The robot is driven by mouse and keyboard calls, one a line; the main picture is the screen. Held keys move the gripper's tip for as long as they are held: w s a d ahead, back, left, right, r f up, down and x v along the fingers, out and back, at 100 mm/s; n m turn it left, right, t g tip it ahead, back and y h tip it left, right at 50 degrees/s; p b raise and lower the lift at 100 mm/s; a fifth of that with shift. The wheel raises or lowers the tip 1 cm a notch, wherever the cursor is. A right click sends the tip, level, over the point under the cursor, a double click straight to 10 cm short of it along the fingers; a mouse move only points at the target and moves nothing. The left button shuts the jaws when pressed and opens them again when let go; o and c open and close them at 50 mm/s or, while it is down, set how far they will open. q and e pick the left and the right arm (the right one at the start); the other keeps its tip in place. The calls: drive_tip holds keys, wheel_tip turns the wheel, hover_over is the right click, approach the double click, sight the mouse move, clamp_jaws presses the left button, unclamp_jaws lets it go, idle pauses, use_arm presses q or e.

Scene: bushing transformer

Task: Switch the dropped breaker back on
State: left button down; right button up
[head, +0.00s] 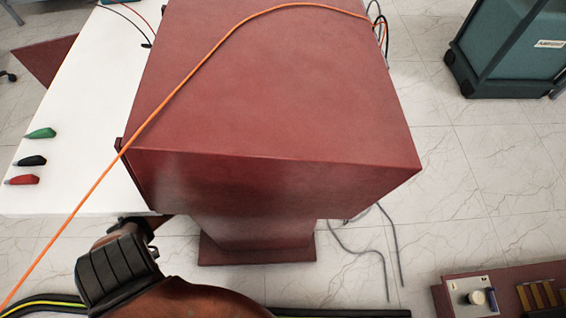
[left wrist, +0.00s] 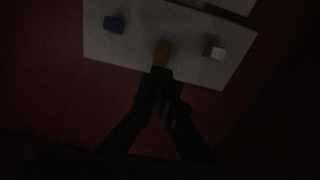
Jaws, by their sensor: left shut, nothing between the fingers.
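In the left wrist view, which is very dark, a pale panel (left wrist: 185,40) is fixed on a dark red surface. In the head view my left wrist reaches under the overhanging red cabinet (head: 270,90), which hides the panel and fingertips. I cannot make out which piece is the dropped breaker. My right gripper is not in view.
An orange cable (head: 190,75) crosses the cabinet top. A white table (head: 75,95) at left holds green, black and red clips. Grey wires (head: 360,250) hang to the right. A red box with a knob (head: 480,297) stands lower right, a teal case (head: 510,45) upper right.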

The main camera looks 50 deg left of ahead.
use_arm(q)
drive_tip(key=s+a+r+p, duration=0.3)
drive_tip(key=s+a+r, duration=0.2)
drive_tip(key=s+a, duration=0.1)
drive_tip(key=shift+s+p, duration=0.4)
drive_tip(key=shift+s, duration=0.15)
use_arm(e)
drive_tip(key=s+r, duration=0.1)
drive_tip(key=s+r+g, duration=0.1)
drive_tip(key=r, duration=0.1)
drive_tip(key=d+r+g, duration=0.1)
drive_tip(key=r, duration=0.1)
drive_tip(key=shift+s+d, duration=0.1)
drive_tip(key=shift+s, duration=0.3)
use_arm(q)
drive_tip(key=shift+f, duration=0.1)
